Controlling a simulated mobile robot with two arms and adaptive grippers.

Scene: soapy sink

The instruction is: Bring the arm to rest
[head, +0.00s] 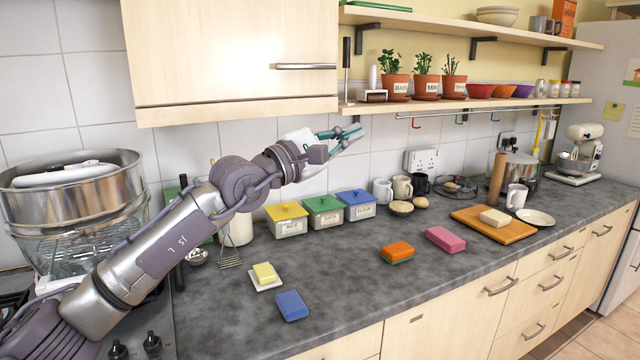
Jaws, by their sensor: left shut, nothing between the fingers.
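My left arm comes in from the lower left and reaches up and to the right over the counter. My left gripper (350,134) is shut and empty, in the air in front of the wall tiles and just below the upper cabinet. It is above and behind the row of lidded boxes and touches nothing that I can see. My right gripper is not in view.
The upper cabinet (230,50) and potted-plant shelf (470,103) are close. Stacked metal pots (80,205) stand left. The front counter is mostly clear.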

